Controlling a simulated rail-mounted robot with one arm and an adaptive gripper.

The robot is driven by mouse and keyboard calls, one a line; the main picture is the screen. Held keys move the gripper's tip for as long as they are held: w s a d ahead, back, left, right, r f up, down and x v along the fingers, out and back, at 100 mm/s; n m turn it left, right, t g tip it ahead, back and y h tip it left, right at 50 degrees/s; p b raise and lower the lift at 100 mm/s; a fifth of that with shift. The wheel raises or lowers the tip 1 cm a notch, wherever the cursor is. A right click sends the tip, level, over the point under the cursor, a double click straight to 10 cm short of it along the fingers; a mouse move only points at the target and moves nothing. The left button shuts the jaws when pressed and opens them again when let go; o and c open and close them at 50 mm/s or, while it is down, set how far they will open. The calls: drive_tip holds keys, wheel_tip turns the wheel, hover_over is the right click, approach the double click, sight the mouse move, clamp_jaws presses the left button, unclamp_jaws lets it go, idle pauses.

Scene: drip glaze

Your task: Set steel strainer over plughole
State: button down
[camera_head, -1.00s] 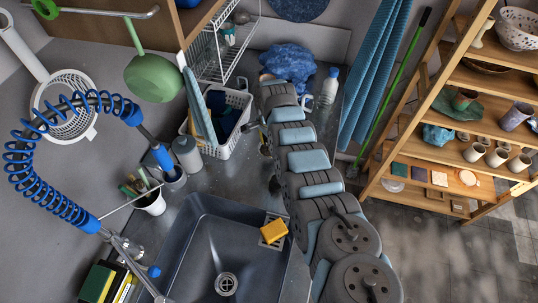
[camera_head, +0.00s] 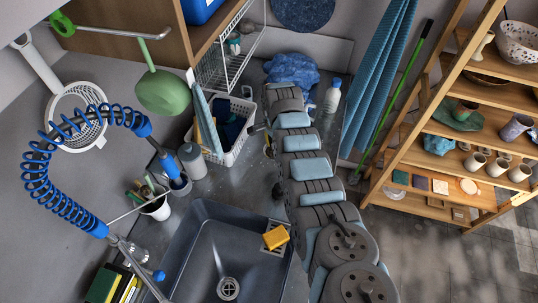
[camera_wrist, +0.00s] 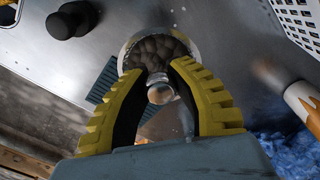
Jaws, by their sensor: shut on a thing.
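My gripper (camera_wrist: 158,76) has two yellow-ribbed fingers that fill the lower middle of the wrist view. They are closed in on a small round knob, with a round, silver-rimmed piece that looks like the steel strainer (camera_wrist: 128,46) just beyond the fingertips. Its middle looks dark and lumpy, and the fingers partly cover it. In the head view my arm hides the gripper and what it holds. The plughole (camera_head: 228,288) is a round, light metal drain in the floor of the dark sink (camera_head: 203,250), at the bottom of that view.
A blue-coiled tap hose (camera_head: 40,170) arches at the left. Wooden shelves (camera_head: 440,165) with pottery are at the right.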

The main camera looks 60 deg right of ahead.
drive_tip(key=s+d+r+n, duration=0.1)
drive_tip(key=s+d+r, duration=0.2)
drive_tip(key=s+d, duration=0.4)
drive_tip(key=shift+s+r+n, duration=0.3)
drive_tip(key=shift+s+r, duration=0.1)
drive_tip(key=shift+s, duration=0.35)
drive_tip(key=shift+s+d, duration=0.15)
drive_tip(key=shift+s, duration=0.05)
drive_tip(key=s+d+r, duration=0.2)
drive_tip(key=s+r, duration=0.1)
drive_tip(key=s, duration=0.2)
drive_tip(key=shift+d+n, duration=0.4)
drive_tip(key=shift+s+d+r, duration=0.1)
drive_tip(key=shift+s+r, duration=0.05)
drive_tip(key=shift+s, duration=0.05)
drive_tip(key=shift+s, duration=0.2)
drive_tip(key=shift+s+d+r, duration=0.1)
drive_tip(key=shift+s+r, duration=0.05)
